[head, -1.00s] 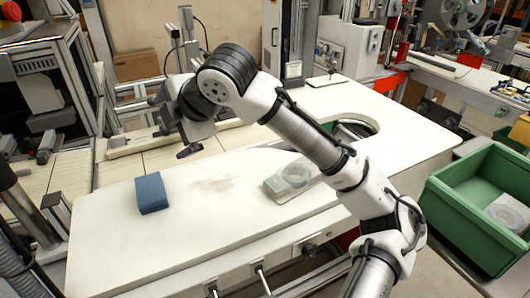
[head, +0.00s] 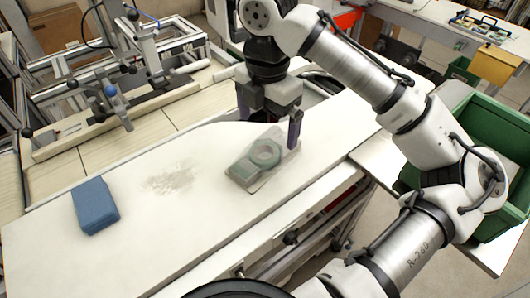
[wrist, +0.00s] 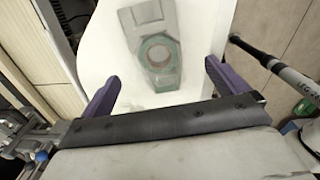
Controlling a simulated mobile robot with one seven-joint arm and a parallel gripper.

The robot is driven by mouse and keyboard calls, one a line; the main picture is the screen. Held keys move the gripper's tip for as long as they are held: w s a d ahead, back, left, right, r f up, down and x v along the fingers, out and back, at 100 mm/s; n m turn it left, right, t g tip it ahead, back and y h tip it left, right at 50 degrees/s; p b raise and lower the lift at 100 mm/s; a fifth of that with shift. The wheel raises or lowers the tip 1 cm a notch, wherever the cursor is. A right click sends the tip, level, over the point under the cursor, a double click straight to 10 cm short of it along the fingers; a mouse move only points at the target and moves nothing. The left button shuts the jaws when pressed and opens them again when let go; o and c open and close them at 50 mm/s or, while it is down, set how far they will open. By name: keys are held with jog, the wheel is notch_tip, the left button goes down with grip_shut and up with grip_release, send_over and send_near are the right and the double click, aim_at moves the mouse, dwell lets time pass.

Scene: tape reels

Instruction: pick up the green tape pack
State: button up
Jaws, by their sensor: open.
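The green tape pack (head: 264,154) lies on a flat grey piece on the white table, right of the middle in the head view. It has a round ring with a hole. In the wrist view the green tape pack (wrist: 160,58) is ahead of the fingers, between their lines. My gripper (head: 268,122) is above and just behind the pack, pointing down, with its purple fingers apart and nothing between them. In the wrist view my gripper (wrist: 158,84) also shows open and empty. I cannot tell the exact height gap.
A blue block (head: 95,205) lies at the left of the white table (head: 150,240). A faint grey smudge (head: 172,178) marks the bare surface between. A green crate (head: 490,140) stands at the right. Metal fixtures (head: 110,95) line the back left.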

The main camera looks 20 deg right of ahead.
aim_at(265, 151)
jog(key=shift+w+a+f+p, duration=0.1)
jog(key=shift+f+p, duration=0.15)
jog(key=shift+f, duration=1.5)
jog(key=shift+a+f+p, duration=0.1)
jog(key=shift+f+p, duration=0.15)
jog(key=shift+f, duration=1.5)
jog(key=c, duration=1.2)
